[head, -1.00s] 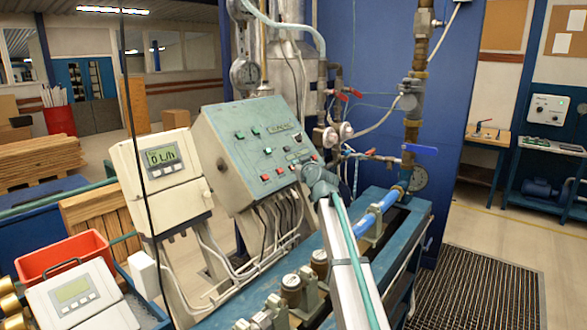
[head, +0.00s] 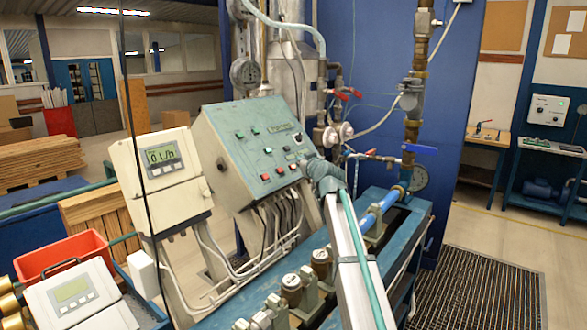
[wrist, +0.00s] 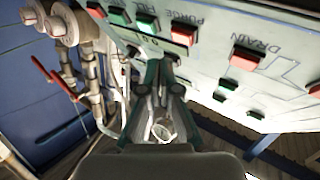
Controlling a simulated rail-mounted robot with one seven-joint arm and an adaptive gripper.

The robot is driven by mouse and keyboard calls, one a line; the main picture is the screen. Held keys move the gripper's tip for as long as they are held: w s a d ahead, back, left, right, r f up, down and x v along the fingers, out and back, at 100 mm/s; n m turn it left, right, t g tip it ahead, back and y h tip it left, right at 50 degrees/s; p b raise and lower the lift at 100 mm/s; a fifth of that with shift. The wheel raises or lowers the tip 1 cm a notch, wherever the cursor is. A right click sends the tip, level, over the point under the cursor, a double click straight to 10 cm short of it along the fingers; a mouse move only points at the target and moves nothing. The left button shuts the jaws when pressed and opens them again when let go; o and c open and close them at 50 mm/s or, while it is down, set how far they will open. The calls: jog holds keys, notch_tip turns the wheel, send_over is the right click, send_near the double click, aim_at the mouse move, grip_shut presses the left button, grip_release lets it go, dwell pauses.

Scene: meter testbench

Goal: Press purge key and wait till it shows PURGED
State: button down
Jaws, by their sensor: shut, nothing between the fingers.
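The sloped grey-green control panel (head: 225,155) stands in the middle of the head view, with green and red keys on its face. Its small display strip (head: 281,127) is too small to read. In the wrist view the panel (wrist: 205,62) appears upside down, with the lettering PURGE, FILL and DRAIN. A red key (wrist: 184,34) and a green key (wrist: 147,22) sit near the PURGE and FILL lettering. My gripper (wrist: 163,65) is shut and empty, its tips close to the panel's lower part. Whether they touch a key cannot be told. In the head view my wrist largely hides it.
A white meter (head: 165,160) reading 0 L/h stands left of the panel. Cables hang below the panel. The blue pipe bench (head: 225,315) runs below my arm. Valves with red levers and a blue-handled valve (head: 420,149) stand right of the panel. A red bin (head: 62,255) is at lower left.

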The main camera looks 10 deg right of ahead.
jog(key=shift+s+d+r, duration=0.95)
jog(key=shift+s+r, duration=0.05)
jog(key=shift+r, duration=0.2)
jog(key=shift+d+r, duration=0.1)
jog(key=shift+s+d+r+b, duration=0.35)
jog(key=shift+s+r+b, duration=0.05)
jog(key=shift+s+r, duration=0.1)
jog(key=shift+w, duration=0.1)
dwell(1.7)
